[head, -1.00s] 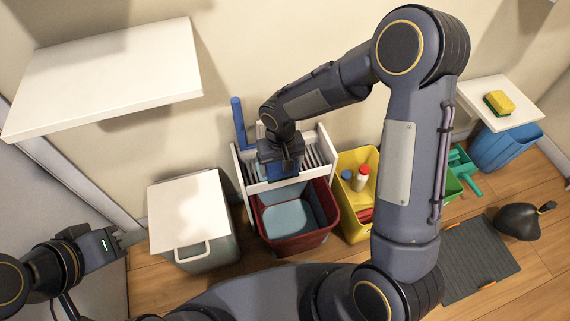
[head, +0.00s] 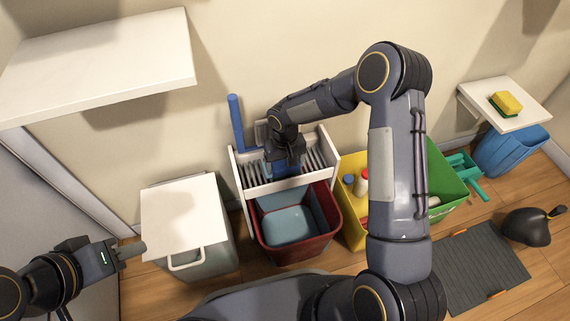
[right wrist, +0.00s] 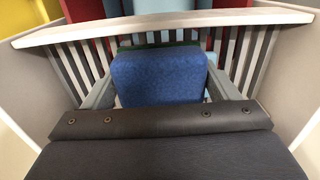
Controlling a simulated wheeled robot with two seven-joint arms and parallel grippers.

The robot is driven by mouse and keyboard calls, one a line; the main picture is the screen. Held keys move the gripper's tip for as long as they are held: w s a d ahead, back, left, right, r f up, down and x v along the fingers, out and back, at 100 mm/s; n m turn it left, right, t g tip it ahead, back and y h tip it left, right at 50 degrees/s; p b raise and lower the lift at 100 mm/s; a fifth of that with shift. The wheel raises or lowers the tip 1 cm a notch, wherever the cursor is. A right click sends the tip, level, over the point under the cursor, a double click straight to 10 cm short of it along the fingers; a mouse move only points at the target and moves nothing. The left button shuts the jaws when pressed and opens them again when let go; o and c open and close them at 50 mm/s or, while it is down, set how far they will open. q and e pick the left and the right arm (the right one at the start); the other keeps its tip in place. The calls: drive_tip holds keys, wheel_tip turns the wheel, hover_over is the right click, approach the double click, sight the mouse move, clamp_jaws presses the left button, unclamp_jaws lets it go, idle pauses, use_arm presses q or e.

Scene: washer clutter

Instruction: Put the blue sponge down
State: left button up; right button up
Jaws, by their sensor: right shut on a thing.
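The blue sponge (head: 287,168) is held by my right gripper (head: 287,158) inside the white slatted rack (head: 284,184). In the right wrist view the blue sponge (right wrist: 158,76) stands between the two grey fingers, with a dark green layer along its far edge. The rack's slats (right wrist: 238,62) show around and below it; I cannot tell whether the sponge touches them. My left gripper (head: 130,249) is at the far left, away from the sponge, beside the white-lidded bin. Its finger gap is not clear.
A blue handle (head: 236,122) stands in the rack's left side. Below the rack is a dark red bin (head: 297,252) with light blue contents. A yellow bin (head: 352,232) and green bin (head: 446,182) stand right. A yellow-green sponge (head: 506,103) lies on a right shelf.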

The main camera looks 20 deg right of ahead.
sight(285, 162)
drive_tip(key=shift+f, duration=0.15)
drive_tip(key=o, duration=1)
drive_tip(key=shift+c, duration=0.2)
drive_tip(key=shift+r, duration=0.2)
drive_tip(key=shift+r, duration=0.4)
wheel_tip(285, 162, up, 11)
drive_tip(key=p, duration=0.4)
drive_tip(key=shift+r, duration=0.2)
